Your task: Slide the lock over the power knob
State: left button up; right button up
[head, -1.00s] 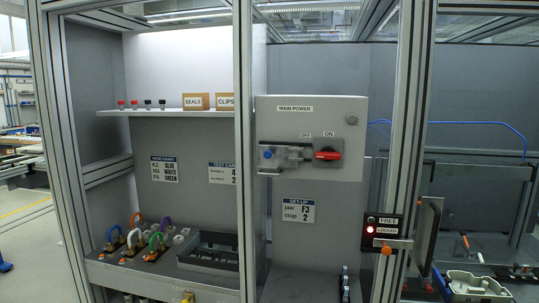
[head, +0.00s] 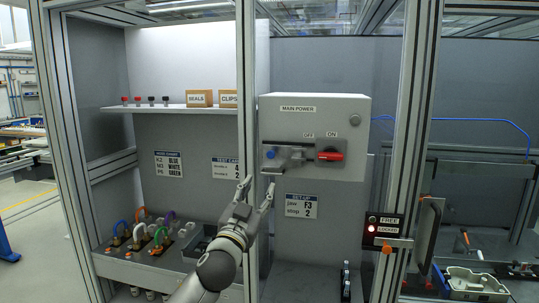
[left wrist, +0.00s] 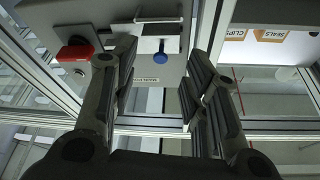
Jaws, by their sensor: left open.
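The red power knob (head: 330,156) sits on the front of the grey MAIN POWER box (head: 312,180), under the OFF and ON labels, its handle lying horizontal. Left of it is the grey sliding lock (head: 291,155) with a blue knob (head: 271,154); the lock is beside the power knob, not over it. My left gripper (head: 258,187) is open and empty, below the blue knob in the head view. In the left wrist view, the box is upside down; the blue knob (left wrist: 160,55) shows between my open fingers, with the red knob (left wrist: 75,52) to the left. My right gripper is out of view.
An upright frame post (head: 246,90) stands just left of the box. Another post (head: 404,130) at the right carries a FREE/LOCKED panel (head: 384,224) with a red light lit. A shelf (head: 175,109) with small boxes is at the left. A SET-UP card (head: 301,206) hangs below.

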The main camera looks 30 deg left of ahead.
aim_at(271, 156)
pick_arm(q)
jog(key=shift+t, duration=0.3)
jog(key=w+r+p, duration=0.1)
jog(key=w+r, duration=0.1)
jog(key=w+r+p, duration=0.1)
jog(key=w+r, duration=0.1)
jog(key=w, duration=0.1)
jog(key=w+a+r+p, duration=0.1)
jog(key=w+r+p, duration=0.1)
jog(key=shift+w+r, duration=0.15)
jog(key=shift+p+x, duration=0.3)
jog(key=shift+x, duration=0.6)
grip_shut()
